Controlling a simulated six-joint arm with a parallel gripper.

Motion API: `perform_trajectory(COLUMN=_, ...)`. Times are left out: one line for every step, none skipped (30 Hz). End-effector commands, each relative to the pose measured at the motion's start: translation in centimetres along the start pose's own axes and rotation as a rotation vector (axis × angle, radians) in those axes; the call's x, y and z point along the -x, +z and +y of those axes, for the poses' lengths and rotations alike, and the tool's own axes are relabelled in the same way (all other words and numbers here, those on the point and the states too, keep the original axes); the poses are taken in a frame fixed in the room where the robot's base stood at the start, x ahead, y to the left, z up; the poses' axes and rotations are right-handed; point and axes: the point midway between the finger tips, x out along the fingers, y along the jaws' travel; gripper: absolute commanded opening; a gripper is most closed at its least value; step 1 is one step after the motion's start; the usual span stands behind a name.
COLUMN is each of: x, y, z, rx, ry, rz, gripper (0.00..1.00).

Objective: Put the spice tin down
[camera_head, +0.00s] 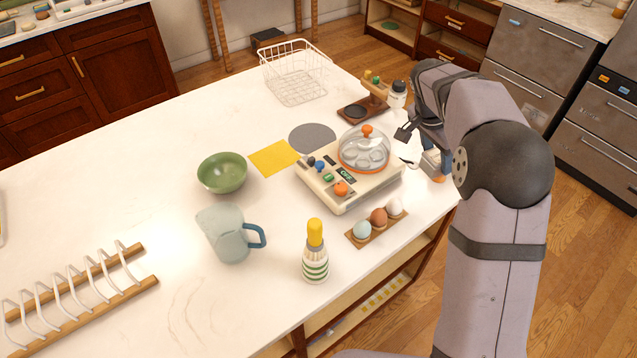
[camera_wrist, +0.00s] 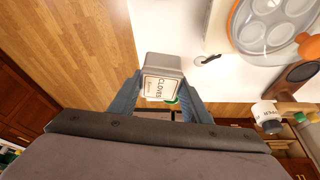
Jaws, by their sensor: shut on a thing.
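The spice tin (camera_wrist: 163,85) is a grey box with a white label reading CLOVES. In the wrist view it sits between the two fingers of my gripper (camera_wrist: 158,97), which is shut on it. In the head view the tin (camera_head: 431,162) shows small and partly hidden below my gripper (camera_head: 428,148), at the counter's right edge beside the egg cooker. The white counter (camera_head: 120,190) lies partly under the tin, with wood floor beyond its edge. I cannot tell how high the tin is above the counter.
An egg cooker (camera_head: 345,185) with a clear dome stands left of my gripper. A wooden stand (camera_head: 354,112) holding a pepper jar (camera_head: 398,92) is behind it. An egg tray (camera_head: 358,238), a grey disc (camera_head: 313,138) and a yellow square (camera_head: 274,158) lie nearby. The counter's left middle is clear.

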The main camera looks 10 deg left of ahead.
Motion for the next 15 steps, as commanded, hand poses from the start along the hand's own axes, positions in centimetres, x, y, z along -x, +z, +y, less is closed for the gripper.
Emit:
perform_trajectory(x=0.6, y=-0.3, z=-0.1, rx=-0.001, ry=-0.004, rz=0.003, gripper=0.16)
perform_trajectory(x=1.0, y=-0.5, z=-0.1, rx=-0.002, ry=-0.006, rz=0.003, gripper=0.16)
perform_trajectory(x=1.6, y=-0.7, z=-0.1, rx=-0.002, ry=-0.005, rz=0.003, gripper=0.16)
perform_trajectory(x=2.1, y=-0.9, z=-0.1, rx=-0.002, ry=-0.006, rz=0.003, gripper=0.16)
perform_trajectory(x=2.4, y=-1.1, z=-0.1, rx=-0.002, ry=-0.005, rz=0.003, gripper=0.16)
perform_trajectory(x=2.9, y=-1.3, z=-0.1, rx=-0.002, ry=-0.004, rz=0.003, gripper=0.16)
perform_trajectory(x=3.3, y=-1.4, z=-0.1, rx=-0.001, ry=-0.005, rz=0.003, gripper=0.16)
perform_trajectory(x=3.8, y=-1.6, z=-0.1, rx=-0.001, ry=-0.005, rz=0.004, gripper=0.16)
perform_trajectory(x=4.4, y=-1.9, z=-0.1, rx=-0.002, ry=-0.006, rz=0.004, gripper=0.16)
perform_trajectory(x=4.6, y=-1.6, z=-0.3, rx=0.007, ry=-0.007, rz=0.001, gripper=0.16)
perform_trajectory(x=4.7, y=-1.1, z=-0.7, rx=0.022, ry=-0.011, rz=0.0, gripper=0.16)
perform_trajectory(x=4.8, y=-0.6, z=-1.2, rx=0.04, ry=-0.018, rz=0.0, gripper=0.16)
perform_trajectory(x=5.0, y=-0.2, z=-1.6, rx=0.053, ry=-0.023, rz=-0.001, gripper=0.16)
perform_trajectory(x=5.2, y=0.2, z=-2.1, rx=0.068, ry=-0.03, rz=-0.001, gripper=0.16)
perform_trajectory(x=5.4, y=0.9, z=-2.7, rx=0.088, ry=-0.038, rz=-0.001, gripper=0.16)
